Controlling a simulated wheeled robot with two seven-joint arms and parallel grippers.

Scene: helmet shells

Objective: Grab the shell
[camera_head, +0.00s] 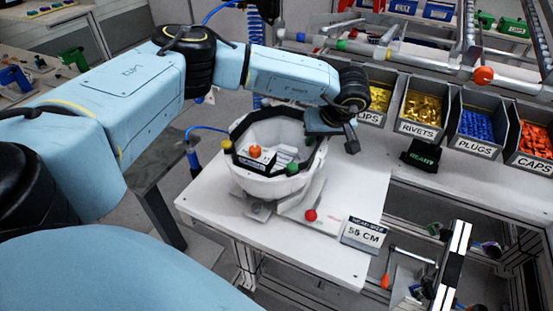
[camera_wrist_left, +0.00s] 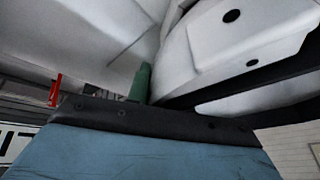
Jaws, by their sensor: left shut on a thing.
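The white helmet shell (camera_head: 268,187) sits open side up on the fixture on the white table, with a black band around its rim. My left gripper (camera_head: 334,128) is at the shell's far right rim and is shut on it; the exact contact is partly hidden. In the left wrist view, white shell surfaces (camera_wrist_left: 235,45) fill the top, close to the gripper's dark edge. My right gripper is not in view.
The fixture has orange (camera_head: 255,151), green (camera_head: 292,169) and red (camera_head: 310,215) knobs. A "55 CM" sign (camera_head: 364,233) stands at the table's front right. Labelled bins of rivets (camera_head: 421,112) and plugs (camera_head: 477,130) line the back right. A dark "READY" box (camera_head: 420,155) sits before them.

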